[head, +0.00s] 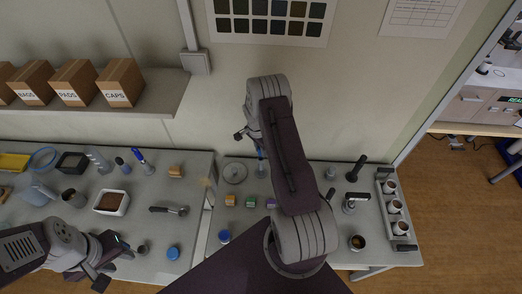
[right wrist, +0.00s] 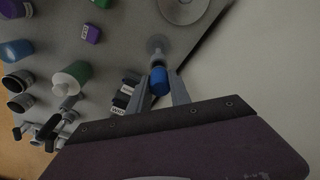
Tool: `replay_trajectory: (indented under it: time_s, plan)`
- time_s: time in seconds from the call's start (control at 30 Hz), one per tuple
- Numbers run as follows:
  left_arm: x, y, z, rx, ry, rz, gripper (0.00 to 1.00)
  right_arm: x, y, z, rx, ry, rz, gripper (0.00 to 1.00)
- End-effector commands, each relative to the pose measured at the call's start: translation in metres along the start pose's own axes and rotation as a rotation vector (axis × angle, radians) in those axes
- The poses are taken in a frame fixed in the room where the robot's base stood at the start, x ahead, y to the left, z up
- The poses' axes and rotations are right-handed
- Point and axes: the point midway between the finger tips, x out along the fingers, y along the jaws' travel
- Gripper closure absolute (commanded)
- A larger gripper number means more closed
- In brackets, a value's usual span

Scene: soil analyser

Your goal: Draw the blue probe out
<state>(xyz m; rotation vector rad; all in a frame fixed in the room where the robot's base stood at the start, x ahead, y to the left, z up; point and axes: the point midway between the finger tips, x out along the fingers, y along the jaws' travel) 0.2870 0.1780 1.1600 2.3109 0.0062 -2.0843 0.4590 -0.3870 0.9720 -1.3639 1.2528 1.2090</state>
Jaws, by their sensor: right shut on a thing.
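The blue probe (right wrist: 159,82) is between the two fingers of my right gripper (right wrist: 166,88) in the right wrist view, and the gripper is shut on it. Its blue top faces the camera, and a grey round piece lies just beyond it; I cannot tell whether the probe's lower end is clear of that piece. In the head view my right gripper (head: 250,137) is over the back of the table, partly hidden by my arm. My left gripper (head: 110,263) is open and empty above the table's front left.
A grey disc (head: 234,172) and small coloured blocks (head: 230,201) are near the right gripper. A white tray of soil (head: 110,202) and a blue-handled tool (head: 142,159) are on the left. A rack of cups (head: 393,207) stands at right. A shelf of boxes (head: 118,83) is above left.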

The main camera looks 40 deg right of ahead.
Motion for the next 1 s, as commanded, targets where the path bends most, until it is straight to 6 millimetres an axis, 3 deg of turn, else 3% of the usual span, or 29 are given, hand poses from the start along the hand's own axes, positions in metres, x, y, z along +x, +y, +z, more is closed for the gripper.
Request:
replay_trajectory:
  time_s: [1.0]
  plan:
    - [-0.039, 0.001, -0.004, 0.000, 0.000, 0.000, 0.64, -0.065, 0.000, -0.008, 0.000, 0.000, 0.000, 1.00]
